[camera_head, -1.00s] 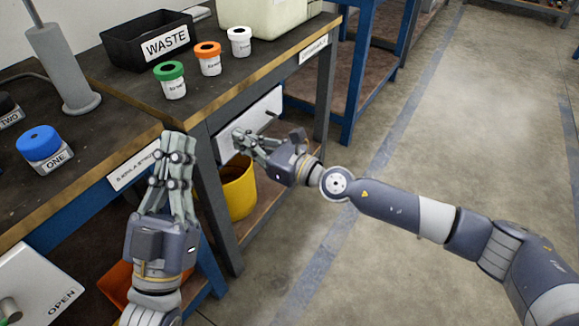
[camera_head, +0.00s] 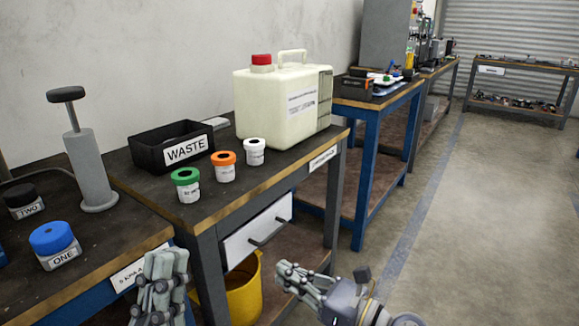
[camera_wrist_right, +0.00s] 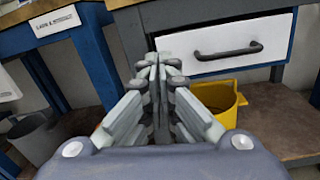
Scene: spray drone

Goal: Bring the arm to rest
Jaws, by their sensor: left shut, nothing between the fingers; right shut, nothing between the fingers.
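My left gripper (camera_head: 160,287) is at the bottom of the head view, in front of the table edge, shut and empty, its lower part cut off by the frame. My right gripper (camera_head: 290,275) is at the bottom centre of the head view, in front of the drawer table. It is shut and empty, and its fingers also show meeting in the right wrist view (camera_wrist_right: 158,75). Behind it are a white drawer (camera_head: 258,232) with a dark handle and a yellow bucket (camera_head: 244,290). Neither gripper visibly touches anything.
The table holds a black WASTE bin (camera_head: 172,147), a green-lidded jar (camera_head: 186,186), an orange-lidded jar (camera_head: 224,166), a white-lidded jar (camera_head: 254,152) and a large canister (camera_head: 285,105). A blue-capped ONE bottle (camera_head: 55,245) stands left. Open floor (camera_head: 480,220) lies right.

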